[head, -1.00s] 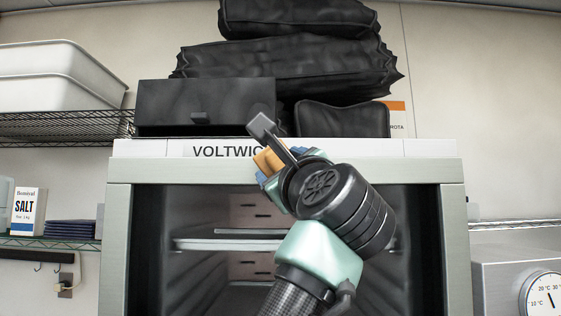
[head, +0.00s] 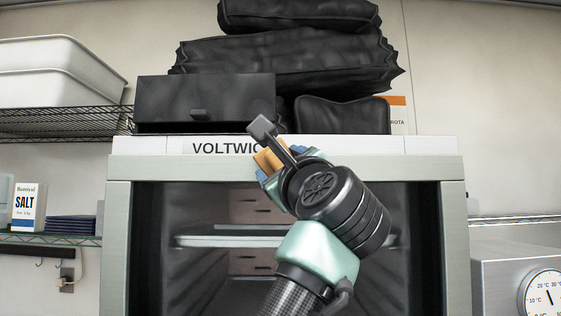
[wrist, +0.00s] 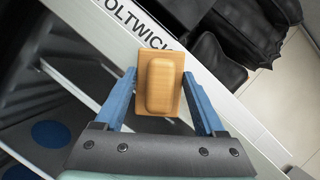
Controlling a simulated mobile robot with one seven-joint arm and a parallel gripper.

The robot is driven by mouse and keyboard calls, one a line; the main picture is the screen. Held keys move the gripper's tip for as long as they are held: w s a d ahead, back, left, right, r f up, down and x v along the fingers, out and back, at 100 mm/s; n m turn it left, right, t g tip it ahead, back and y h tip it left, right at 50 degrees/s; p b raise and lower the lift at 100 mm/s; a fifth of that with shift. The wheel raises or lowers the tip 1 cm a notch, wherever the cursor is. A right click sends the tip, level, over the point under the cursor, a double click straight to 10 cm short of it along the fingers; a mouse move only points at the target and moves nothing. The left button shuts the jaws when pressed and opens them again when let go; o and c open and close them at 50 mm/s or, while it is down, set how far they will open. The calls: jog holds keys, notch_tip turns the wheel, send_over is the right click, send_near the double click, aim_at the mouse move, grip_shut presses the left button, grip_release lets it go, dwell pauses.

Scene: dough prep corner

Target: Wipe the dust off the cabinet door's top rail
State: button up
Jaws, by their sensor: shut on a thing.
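The cabinet (head: 118,230) has a pale grey frame around a dark opening with shelves inside. The top rail (head: 150,168) runs across above the opening, below a white strip lettered VOLTWIC… (head: 170,147). My gripper (head: 268,163) is in front of the rail's middle. Its blue fingers are shut on a tan block (wrist: 160,85), which also shows partly in the head view (head: 266,158). In the wrist view the block lies over the strip's lower edge, by the lettering. I cannot tell whether it touches the surface. I cannot make out dust on the rail.
A black box (head: 205,98) and black bags (head: 290,62) are piled on the cabinet. White tubs (head: 60,75) and a salt box (head: 28,208) stand on wire shelves at left. A metal unit with a dial (head: 510,265) stands at right.

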aim_at(343, 161)
jog(key=shift+w+p, duration=0.3)
jog(key=shift+w, duration=0.1)
jog(key=shift+d, duration=0.1)
jog(key=shift+d+p, duration=1.8)
jog(key=shift+d, duration=4.15)
jog(key=shift+a, duration=0.15)
jog(key=shift+a, duration=5.95)
